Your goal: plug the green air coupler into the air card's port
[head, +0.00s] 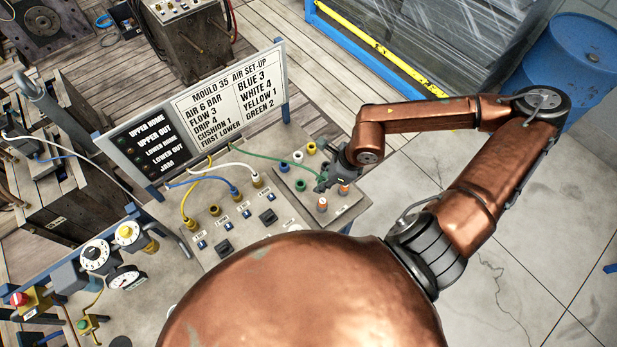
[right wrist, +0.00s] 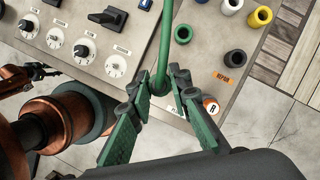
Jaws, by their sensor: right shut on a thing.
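My right gripper (head: 324,182) is shut on the green air coupler, above the right part of the grey bench panel (head: 285,222). In the right wrist view, the green coupler (right wrist: 160,86) is between the fingertips (right wrist: 161,84), its green hose running up. In the head view the gripper mostly hides the coupler; the green hose (head: 275,157) runs back left to the board. The air card (head: 232,90) reads GREEN 2. A brass port (head: 214,209) with nothing in it stands between the plugged yellow (head: 190,223) and blue (head: 235,194) couplers. My left gripper is out of view.
A white hose's coupler (head: 257,180) is plugged right of the blue one. Blue (head: 284,167), white (head: 298,156), yellow (head: 311,148) and green (head: 300,185) rings stand near the gripper. Orange-topped pieces (head: 322,204) are close in front. Black knobs (head: 268,216) stand on the panel.

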